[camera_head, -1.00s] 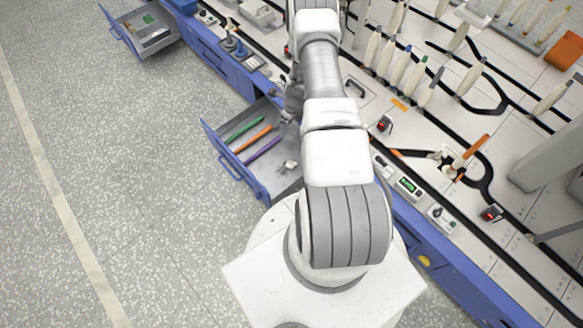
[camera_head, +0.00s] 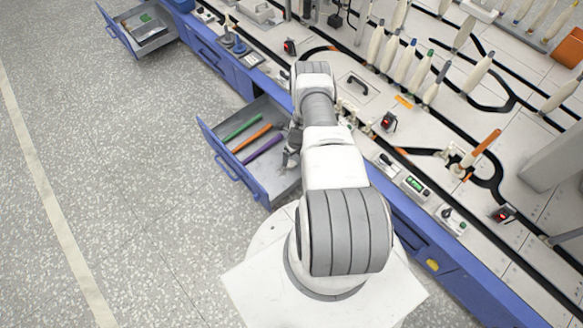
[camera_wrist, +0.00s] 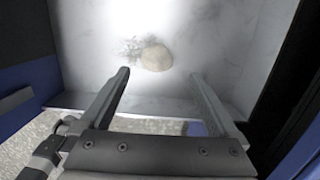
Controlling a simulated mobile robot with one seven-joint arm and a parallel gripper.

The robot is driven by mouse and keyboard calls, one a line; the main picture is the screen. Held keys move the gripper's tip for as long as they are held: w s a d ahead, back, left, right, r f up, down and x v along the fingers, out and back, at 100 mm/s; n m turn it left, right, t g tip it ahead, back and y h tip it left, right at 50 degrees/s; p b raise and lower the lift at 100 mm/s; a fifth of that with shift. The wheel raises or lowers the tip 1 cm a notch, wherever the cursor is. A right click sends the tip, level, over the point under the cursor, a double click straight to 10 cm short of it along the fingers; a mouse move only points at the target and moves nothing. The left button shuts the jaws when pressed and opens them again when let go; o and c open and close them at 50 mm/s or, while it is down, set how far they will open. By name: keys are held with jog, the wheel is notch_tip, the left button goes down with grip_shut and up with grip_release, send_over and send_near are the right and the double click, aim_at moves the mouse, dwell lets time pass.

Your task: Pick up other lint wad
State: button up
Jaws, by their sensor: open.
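A pale beige, rounded lint wad (camera_wrist: 156,57) lies on the grey floor of an open drawer (camera_wrist: 228,50) in the wrist view. A dark speckled patch lies at its left. My gripper (camera_wrist: 160,76) is open and empty, its two fingers parted on either side of the wad's line, with the wad just beyond the tips. In the head view my gripper (camera_head: 290,157) is inside the near end of the blue open drawer (camera_head: 231,165). The wad is hidden there by my gripper. I see only one wad.
A green rod (camera_head: 241,127), an orange rod (camera_head: 252,138) and a purple rod (camera_head: 262,149) lie in the same drawer, beyond my gripper. Drawer walls surround it closely. Another open drawer (camera_head: 125,40) is at the upper left. The workbench with bobbins is at the right.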

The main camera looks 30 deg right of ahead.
aim_at(292, 163)
jog(key=f+b, duration=0.1)
jog(key=f, duration=0.1)
jog(key=f+b, duration=0.1)
jog(key=f, duration=0.1)
jog(key=f+b, duration=0.1)
jog(key=shift+w+a+f, duration=0.25)
jog(key=shift+w+f, duration=0.1)
jog(key=shift+f, duration=0.05)
jog(key=shift+c, duration=0.2)
jog(key=c, duration=1.4)
